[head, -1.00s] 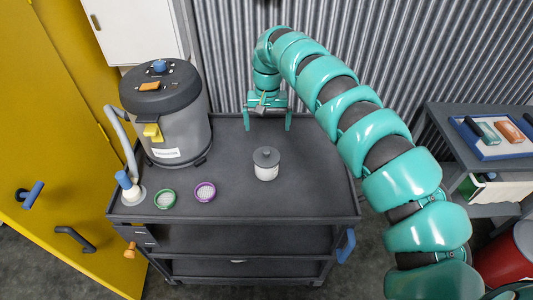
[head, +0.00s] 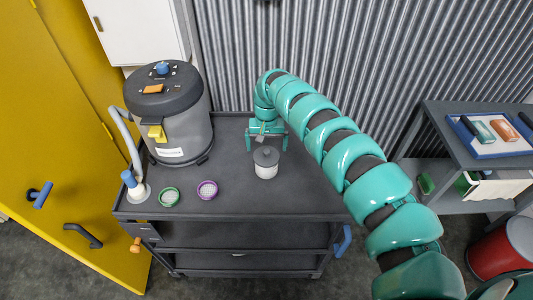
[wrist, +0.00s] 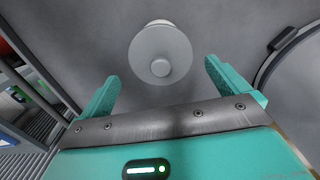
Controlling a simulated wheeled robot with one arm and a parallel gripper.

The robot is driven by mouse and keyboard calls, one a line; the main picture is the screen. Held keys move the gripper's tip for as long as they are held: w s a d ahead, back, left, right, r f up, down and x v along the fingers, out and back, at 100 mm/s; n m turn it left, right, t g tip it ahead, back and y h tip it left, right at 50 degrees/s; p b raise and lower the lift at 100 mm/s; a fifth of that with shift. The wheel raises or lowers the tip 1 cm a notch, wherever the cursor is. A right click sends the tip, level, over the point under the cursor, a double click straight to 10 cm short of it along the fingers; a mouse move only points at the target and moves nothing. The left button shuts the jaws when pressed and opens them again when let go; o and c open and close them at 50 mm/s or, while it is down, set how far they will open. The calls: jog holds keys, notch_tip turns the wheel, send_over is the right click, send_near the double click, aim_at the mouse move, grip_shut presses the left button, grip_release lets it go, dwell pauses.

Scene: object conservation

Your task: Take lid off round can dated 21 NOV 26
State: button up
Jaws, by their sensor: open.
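The round can (head: 265,171) is white and stands upright on the dark cart top. Its grey lid (head: 266,156) with a round knob is on it. No date can be read on the can at this size. In the wrist view the lid (wrist: 160,54) is seen from above, ahead of and between the fingertips. My gripper (head: 267,148) is open and empty, just behind the can, with its fingers apart. The fingers also show in the wrist view (wrist: 161,75), one to each side and short of the lid.
A grey vacuum-like machine (head: 170,115) with a hose stands at the cart's back left. A green-rimmed dish (head: 169,197) and a purple-rimmed dish (head: 207,190) lie at the front left. The cart top (head: 310,195) is clear to the can's right. A side table (head: 440,120) stands at right.

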aim_at(266, 150)
jog(key=shift+a+f+p, duration=0.15)
jog(key=shift+f+p, duration=0.35)
jog(key=shift+f, duration=1.3)
jog(key=c, duration=0.6)
